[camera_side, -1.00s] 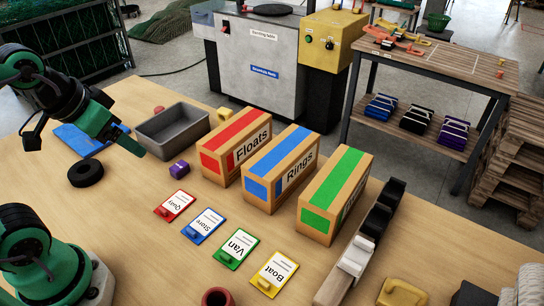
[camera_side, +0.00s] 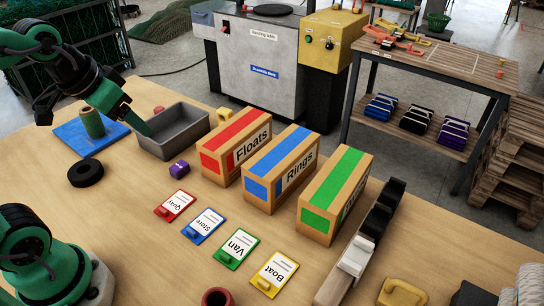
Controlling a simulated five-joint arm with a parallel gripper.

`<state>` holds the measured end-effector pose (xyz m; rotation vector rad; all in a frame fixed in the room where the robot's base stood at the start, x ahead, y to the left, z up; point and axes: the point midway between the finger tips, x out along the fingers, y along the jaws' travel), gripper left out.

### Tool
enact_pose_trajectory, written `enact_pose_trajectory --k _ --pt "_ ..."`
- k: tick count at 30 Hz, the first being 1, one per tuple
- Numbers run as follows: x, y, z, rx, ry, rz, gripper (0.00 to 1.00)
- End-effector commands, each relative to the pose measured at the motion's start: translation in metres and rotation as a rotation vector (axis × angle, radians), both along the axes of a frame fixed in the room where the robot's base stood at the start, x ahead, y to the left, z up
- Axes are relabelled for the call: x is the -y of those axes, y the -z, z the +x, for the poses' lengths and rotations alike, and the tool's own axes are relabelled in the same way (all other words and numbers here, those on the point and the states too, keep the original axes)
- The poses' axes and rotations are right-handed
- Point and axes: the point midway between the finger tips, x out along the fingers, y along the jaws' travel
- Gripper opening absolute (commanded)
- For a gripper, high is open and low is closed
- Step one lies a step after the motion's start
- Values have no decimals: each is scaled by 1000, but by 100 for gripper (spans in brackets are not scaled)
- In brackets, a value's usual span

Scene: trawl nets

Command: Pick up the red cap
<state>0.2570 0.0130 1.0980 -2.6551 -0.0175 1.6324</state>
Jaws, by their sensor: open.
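A small dull-red round piece (camera_side: 159,109), which looks like the red cap, sits on the table at the far edge, just behind the grey tray (camera_side: 176,143). My gripper (camera_side: 141,121) is open and empty, above the table at the tray's left end. Its fingers point down and to the right and appear in front of the tray's left wall. The red piece shows just past the gripper, apart from it in the picture. A second dark-red round piece (camera_side: 217,298) with a dark hollow is cut by the bottom edge.
A green-brown spool (camera_side: 92,123) stands on a blue mat (camera_side: 72,139) left of my gripper. Striped boxes (camera_side: 278,166) and coloured tags stand to the right.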

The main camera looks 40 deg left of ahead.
Motion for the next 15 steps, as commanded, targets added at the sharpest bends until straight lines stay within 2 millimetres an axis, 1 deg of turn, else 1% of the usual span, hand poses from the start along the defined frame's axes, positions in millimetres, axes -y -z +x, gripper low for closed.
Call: enact_pose_trajectory --k 1,7,15 --pt "-4 -4 10 -9 -1 6 63" --pt "-24 -17 49 -38 4 33 63" --pt "-58 -24 103 -77 13 64 63"
